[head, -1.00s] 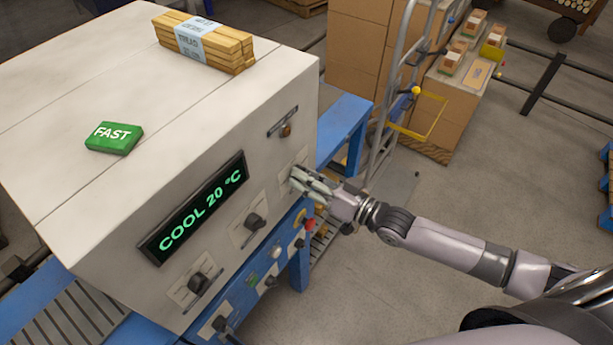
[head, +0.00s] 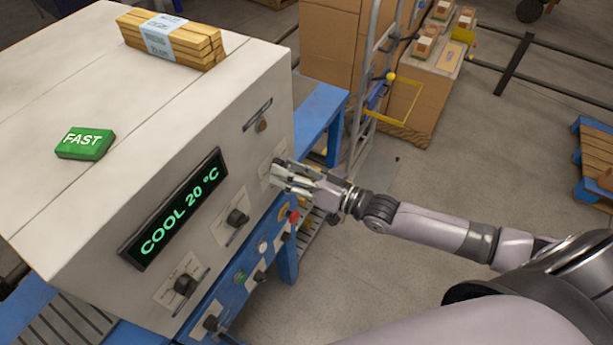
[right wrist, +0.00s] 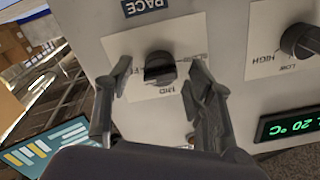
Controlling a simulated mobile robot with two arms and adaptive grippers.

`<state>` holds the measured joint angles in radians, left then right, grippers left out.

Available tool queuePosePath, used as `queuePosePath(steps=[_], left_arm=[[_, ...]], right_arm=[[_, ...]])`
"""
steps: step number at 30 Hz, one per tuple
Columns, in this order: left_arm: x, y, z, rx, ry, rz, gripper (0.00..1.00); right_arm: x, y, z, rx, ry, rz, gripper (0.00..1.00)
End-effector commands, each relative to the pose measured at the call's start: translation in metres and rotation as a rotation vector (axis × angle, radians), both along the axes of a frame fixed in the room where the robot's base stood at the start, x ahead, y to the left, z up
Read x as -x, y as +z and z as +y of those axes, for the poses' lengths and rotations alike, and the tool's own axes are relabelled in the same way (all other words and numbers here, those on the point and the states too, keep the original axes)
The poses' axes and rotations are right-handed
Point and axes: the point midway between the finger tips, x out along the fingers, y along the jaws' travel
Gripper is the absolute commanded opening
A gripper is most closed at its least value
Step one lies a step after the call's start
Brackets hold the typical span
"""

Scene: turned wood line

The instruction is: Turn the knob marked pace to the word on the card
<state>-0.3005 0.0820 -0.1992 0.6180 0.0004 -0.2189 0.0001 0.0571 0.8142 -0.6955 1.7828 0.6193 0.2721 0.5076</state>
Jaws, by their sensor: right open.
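A green card (head: 85,143) reading FAST lies on top of the white machine (head: 130,95). In the right wrist view, the dark knob (right wrist: 159,67) sits on a pale plate beside a blue label (right wrist: 145,6) reading PACE. The plate's words are upside down there: MID is readable, others are partly covered by my fingers. I cannot tell for sure which word the knob points to. My right gripper (head: 276,173) is open at the machine's front; in the wrist view its fingers (right wrist: 157,80) stand on either side of the knob, apart from it. My left gripper is out of view.
Two other knobs (head: 237,217) (head: 185,285) sit on the front to the left, with buttons on the blue frame (head: 240,290) below. A wood bundle (head: 172,38) lies on top. A hand truck and boxes (head: 335,50) stand behind.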

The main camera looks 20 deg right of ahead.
Motion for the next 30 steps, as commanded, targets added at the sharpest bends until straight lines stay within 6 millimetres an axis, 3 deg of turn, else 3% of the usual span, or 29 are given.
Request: queuePosePath(steps=[15,21,30], left_arm=[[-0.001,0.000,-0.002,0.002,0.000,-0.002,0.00],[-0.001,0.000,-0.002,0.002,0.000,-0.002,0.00],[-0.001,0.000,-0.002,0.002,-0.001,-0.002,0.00]], right_arm=[[0.077,-0.002,-0.059,0.002,0.002,0.006,0.49],[0.088,-0.001,-0.068,0.001,0.000,0.003,0.49],[0.089,0.000,-0.069,0.000,0.000,0.001,0.49]])
